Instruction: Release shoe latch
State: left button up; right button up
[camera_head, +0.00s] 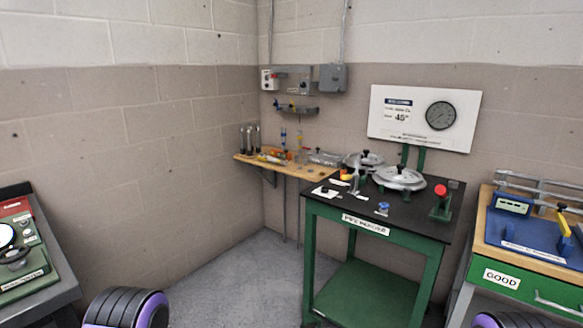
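A green-framed table (425,226) with a black top stands right of centre, with a white label on its front edge that seems to read "PIPE BENDER". On it are a large silver round shoe-like piece (399,178) and a second silver round piece (363,160) behind it. A small upright metal part with a dark knob (353,184) stands at the left of them. A blue knob (382,208) sits near the front edge, and a red-topped green post (440,200) is at the right. Which part is the shoe latch, I cannot tell. Neither gripper is in view; only arm parts of mine show at the bottom.
A white board (424,118) with a dial stands behind the table. A wooden shelf (285,168) with tools is in the corner. A wood-topped bench (530,245) labelled "GOOD" is at right, a dark bench (45,287) at left. Grey floor (235,280) lies clear between.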

aim_at(367, 166)
jog(key=u, duration=0.65)
jog(key=i, duration=2)
jog(key=z, duration=1.75)
